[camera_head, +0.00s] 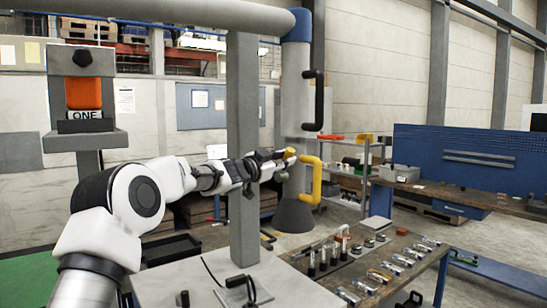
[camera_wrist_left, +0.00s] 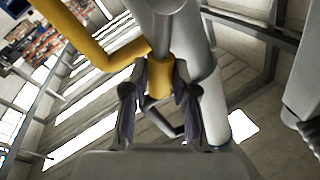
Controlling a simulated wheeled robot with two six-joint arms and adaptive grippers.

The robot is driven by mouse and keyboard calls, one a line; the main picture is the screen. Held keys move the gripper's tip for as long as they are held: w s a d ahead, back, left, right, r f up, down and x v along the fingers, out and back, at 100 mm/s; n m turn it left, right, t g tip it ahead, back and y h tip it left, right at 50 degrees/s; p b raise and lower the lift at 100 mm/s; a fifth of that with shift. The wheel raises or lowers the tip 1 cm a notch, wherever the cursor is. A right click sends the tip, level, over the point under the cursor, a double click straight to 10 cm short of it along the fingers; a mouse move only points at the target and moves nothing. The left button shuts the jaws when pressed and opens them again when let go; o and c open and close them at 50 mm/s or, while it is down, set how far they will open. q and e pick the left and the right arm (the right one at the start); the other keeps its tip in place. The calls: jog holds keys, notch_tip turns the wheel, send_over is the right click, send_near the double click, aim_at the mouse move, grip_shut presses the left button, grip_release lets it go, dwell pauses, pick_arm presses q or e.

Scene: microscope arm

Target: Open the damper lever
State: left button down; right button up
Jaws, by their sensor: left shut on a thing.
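The yellow damper lever (camera_head: 317,182) is a bent bar on the grey vertical pipe (camera_head: 296,110); its lower part hangs down and bends back toward the pipe. My left gripper (camera_head: 286,160) reaches in from the left, past the grey post, and is shut on the lever's upper end. In the left wrist view the lever (camera_wrist_left: 100,50) runs to the upper left, and its yellow end sits between the two dark fingers (camera_wrist_left: 159,88). The fingers hide part of that end. My right gripper is not in view.
A grey post (camera_head: 243,130) stands close beside my left forearm. A black handle (camera_head: 317,100) is on the pipe above the lever. A workbench (camera_head: 335,275) with several small tools and bottles is below. A blue-backed bench (camera_head: 470,155) stands at the right.

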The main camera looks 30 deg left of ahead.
pick_arm(q)
jog(key=shift+s+d+f+m+h+b, duration=0.2)
jog(key=shift+d+f+m+h+b, duration=0.55)
jog(key=shift+m+b, duration=1.2)
jog(key=shift+s+d+f+m+h+b, duration=0.35)
jog(key=shift+f+m+b, duration=0.85)
jog(key=shift+m, duration=1.4)
jog(key=shift+s+d+f+m+h+b, duration=0.1)
jog(key=shift+d+f+m+h+b, duration=0.65)
jog(key=shift+m+b, duration=1.2)
jog(key=shift+a+f+m+p, duration=0.15)
jog(key=shift+a+m+p, duration=0.15)
jog(key=shift+m, duration=0.1)
jog(key=c, duration=1.2)
grip_release()
jog(key=o, duration=0.3)
jog(key=shift+w+d+f, duration=0.1)
jog(key=shift+w+d, duration=0.05)
jog(key=shift+w, duration=0.05)
jog(key=v, duration=1.1)
jog(key=shift+s+f, duration=0.3)
